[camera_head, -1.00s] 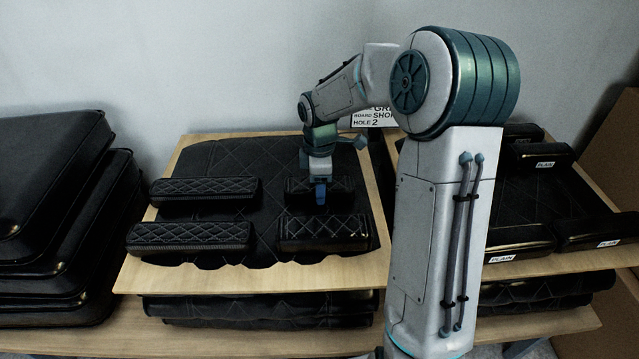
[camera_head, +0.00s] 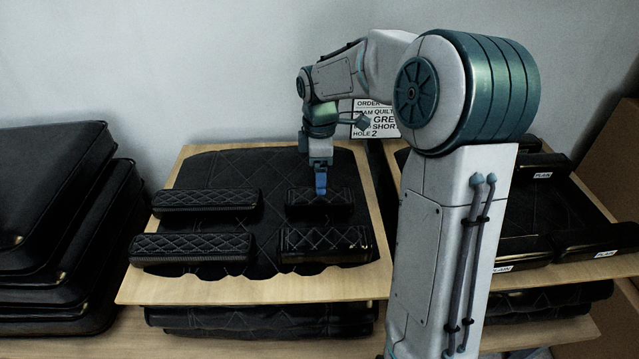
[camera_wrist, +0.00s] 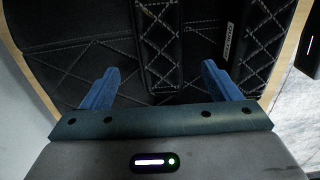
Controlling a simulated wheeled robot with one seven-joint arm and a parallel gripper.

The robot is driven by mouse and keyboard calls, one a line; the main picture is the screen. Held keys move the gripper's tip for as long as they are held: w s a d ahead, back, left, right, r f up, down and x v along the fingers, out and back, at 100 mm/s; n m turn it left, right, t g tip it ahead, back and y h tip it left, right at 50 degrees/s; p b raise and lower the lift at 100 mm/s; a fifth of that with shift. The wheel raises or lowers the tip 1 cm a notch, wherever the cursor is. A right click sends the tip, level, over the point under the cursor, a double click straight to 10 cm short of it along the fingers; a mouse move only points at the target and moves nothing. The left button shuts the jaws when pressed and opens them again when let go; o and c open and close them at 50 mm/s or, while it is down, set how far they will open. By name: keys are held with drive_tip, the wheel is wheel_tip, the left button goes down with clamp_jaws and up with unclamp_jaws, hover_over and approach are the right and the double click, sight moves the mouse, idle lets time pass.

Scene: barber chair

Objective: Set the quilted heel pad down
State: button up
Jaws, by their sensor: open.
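My gripper (camera_head: 321,190) is open, just above the back right black quilted pad (camera_head: 320,204) on the left board. That pad lies on the black quilted panel (camera_head: 230,170). In the wrist view, the two blue fingers (camera_wrist: 160,88) are spread apart, with a stitched pad (camera_wrist: 160,45) between them and gaps on both sides. A white label (camera_wrist: 227,42) shows beside the pad; I cannot read it surely. Three other quilted pads lie on the same board: back left (camera_head: 207,201), front left (camera_head: 192,248) and front right (camera_head: 326,244).
Black cushions (camera_head: 60,220) are stacked at the left. A second board at the right holds pads labelled PLAIN (camera_head: 598,240), partly hidden by my arm. An order card (camera_head: 372,112) stands at the back. The wooden rim (camera_head: 250,290) is bare in front.

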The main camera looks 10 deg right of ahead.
drive_tip(key=s+r+m+t, duration=0.2)
drive_tip(key=s+m, duration=1.3)
drive_tip(key=s, duration=0.9)
drive_tip(key=shift+r+m, duration=0.25)
drive_tip(key=shift+m, duration=0.15)
drive_tip(key=shift+r, duration=0.1)
